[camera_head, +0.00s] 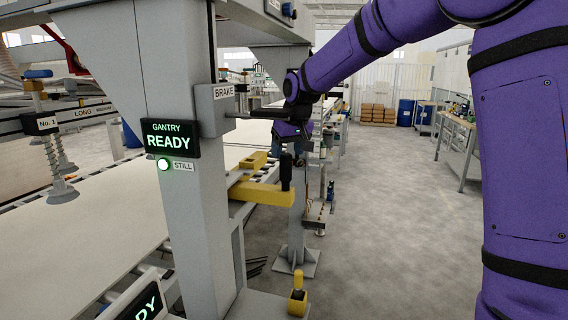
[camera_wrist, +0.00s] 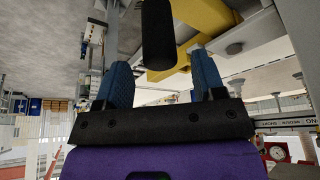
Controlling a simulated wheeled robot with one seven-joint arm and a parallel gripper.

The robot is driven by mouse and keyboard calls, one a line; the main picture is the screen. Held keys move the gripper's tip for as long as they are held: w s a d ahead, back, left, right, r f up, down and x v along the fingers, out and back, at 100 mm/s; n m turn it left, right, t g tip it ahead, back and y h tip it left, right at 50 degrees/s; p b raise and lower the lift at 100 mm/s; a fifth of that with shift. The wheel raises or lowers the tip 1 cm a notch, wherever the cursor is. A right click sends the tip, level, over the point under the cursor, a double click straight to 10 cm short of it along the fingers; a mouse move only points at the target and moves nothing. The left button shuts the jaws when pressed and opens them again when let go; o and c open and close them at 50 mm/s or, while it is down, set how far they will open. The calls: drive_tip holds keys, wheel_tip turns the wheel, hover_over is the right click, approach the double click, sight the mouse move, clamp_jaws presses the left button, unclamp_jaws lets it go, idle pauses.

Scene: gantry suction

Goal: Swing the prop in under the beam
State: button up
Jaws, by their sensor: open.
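The prop looks like the yellow swing arm (camera_head: 262,193) on the gantry post, with an upright black grip (camera_head: 286,172) at its outer end. It sticks out to the right of the post. The grey beam (camera_head: 262,28) runs overhead. My gripper (camera_head: 291,150) points down just above the black grip, partly hidden by my wrist. In the wrist view, the blue fingers of my gripper (camera_wrist: 161,78) are apart with nothing between their tips. The black grip (camera_wrist: 157,38) shows just ahead of them, roughly centred, with the yellow arm (camera_wrist: 200,18) beyond.
A BRAKE box (camera_head: 215,108) with a black lever (camera_head: 258,114) is on the post, close to my wrist. A panel (camera_head: 170,138) reads GANTRY READY, with a lit STILL lamp. A yellow pin (camera_head: 298,292) stands at the post's foot. Open floor (camera_head: 390,230) lies right.

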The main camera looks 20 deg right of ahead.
drive_tip(key=shift+x, duration=2.5)
drive_tip(key=shift+s, duration=0.1)
clamp_jaws()
